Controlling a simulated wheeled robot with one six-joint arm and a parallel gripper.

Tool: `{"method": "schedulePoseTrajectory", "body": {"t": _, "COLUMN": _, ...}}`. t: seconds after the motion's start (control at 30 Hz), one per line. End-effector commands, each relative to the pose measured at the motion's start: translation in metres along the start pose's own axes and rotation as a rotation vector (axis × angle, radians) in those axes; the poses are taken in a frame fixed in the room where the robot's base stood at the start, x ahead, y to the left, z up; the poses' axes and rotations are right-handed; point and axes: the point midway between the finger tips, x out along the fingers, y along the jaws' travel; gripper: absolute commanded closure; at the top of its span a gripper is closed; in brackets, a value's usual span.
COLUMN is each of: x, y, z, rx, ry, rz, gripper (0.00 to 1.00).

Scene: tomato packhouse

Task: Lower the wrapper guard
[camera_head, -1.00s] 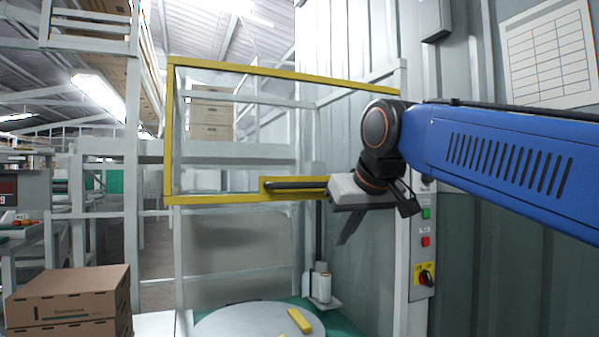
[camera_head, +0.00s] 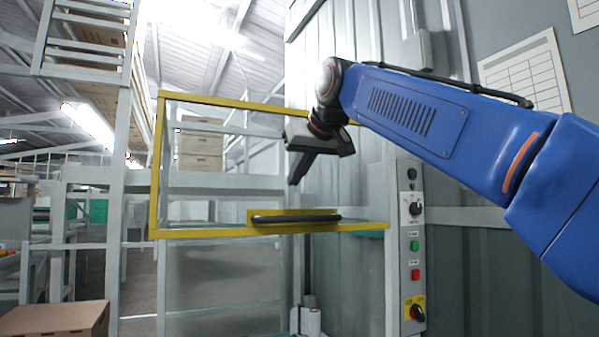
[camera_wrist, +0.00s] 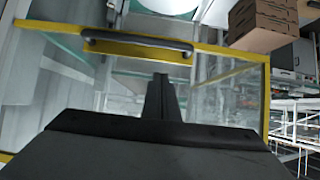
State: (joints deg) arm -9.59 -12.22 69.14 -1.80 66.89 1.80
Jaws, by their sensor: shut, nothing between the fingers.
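The wrapper guard is a clear panel in a yellow frame (camera_head: 155,165), standing in front of the wrapper in the head view. Its dark bar handle (camera_head: 296,218) sits on a yellow plate along the bottom rail. The guard also shows in the wrist view, with its yellow rail (camera_wrist: 215,61) and the handle (camera_wrist: 137,43) beyond my fingers. My gripper (camera_head: 296,181) is shut and empty, pointing down. It is above the handle and apart from it, in front of the upper part of the guard. The turntable is out of the head view.
A control panel (camera_head: 411,250) with a knob, green and red buttons and a yellow-backed switch is on the post at right. Cardboard boxes (camera_head: 55,318) stand at lower left, and also show in the wrist view (camera_wrist: 262,22). A corrugated wall is behind my arm.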

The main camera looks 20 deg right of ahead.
Motion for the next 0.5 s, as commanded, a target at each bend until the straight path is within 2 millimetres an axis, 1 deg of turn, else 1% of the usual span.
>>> {"method": "schedulePoseTrajectory", "body": {"t": 0.03, "x": 0.010, "y": 0.000, "z": 0.001, "rx": 0.000, "ry": -0.002, "rz": 0.000, "gripper": 1.00}}
{"method": "schedulePoseTrajectory", "body": {"t": 0.3, "x": 0.057, "y": 0.000, "z": 0.001, "rx": 0.000, "ry": -0.002, "rz": 0.000, "gripper": 1.00}}
{"method": "schedulePoseTrajectory", "body": {"t": 0.5, "x": 0.075, "y": 0.000, "z": 0.019, "rx": 0.000, "ry": 0.000, "rz": 0.000, "gripper": 1.00}}
